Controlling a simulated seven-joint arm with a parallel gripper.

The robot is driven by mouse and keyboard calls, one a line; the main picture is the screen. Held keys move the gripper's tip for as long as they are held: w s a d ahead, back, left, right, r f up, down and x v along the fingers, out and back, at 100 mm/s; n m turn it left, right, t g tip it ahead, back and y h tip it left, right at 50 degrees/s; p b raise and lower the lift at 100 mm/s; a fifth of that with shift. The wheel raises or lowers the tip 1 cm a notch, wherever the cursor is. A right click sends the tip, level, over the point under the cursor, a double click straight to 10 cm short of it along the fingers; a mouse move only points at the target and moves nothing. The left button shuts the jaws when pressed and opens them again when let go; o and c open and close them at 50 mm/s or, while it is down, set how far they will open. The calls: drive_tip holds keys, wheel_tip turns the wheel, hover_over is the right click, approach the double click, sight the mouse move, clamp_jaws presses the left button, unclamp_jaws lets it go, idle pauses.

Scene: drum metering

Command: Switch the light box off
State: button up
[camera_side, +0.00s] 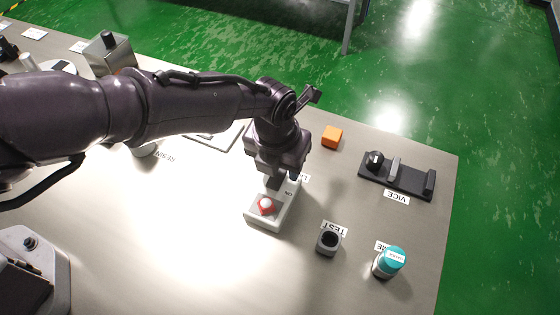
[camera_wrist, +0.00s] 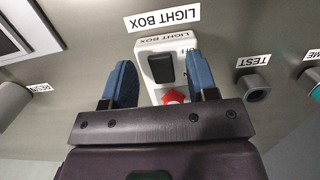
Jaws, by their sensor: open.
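The light box switch unit (camera_side: 256,216) is a small pale box on the table, with a red knob with a white top (camera_side: 266,204) at its near end. In the wrist view the unit (camera_wrist: 148,46) shows a black rocker switch (camera_wrist: 160,68), the word OFF beside its upper end, and the red knob (camera_wrist: 173,96) below. My gripper (camera_wrist: 158,82) is open, its two blue fingers apart on either side of the unit. In the side view my gripper (camera_side: 283,182) hangs over the unit's far end and hides the rocker. Contact cannot be told.
An orange block (camera_side: 331,137) lies behind my gripper. A black vice (camera_side: 397,177) stands to the right. A grey TEST holder (camera_side: 328,240) and a teal-capped jar (camera_side: 390,261) stand at the front right. A flat panel (camera_wrist: 22,30) lies left of the unit in the wrist view.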

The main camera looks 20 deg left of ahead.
sight(276, 179)
wheel_tip(276, 179, up, 12)
drive_tip(key=s, duration=0.1)
drive_tip(key=shift+s+f, duration=0.15)
drive_tip(key=shift+s, duration=0.2)
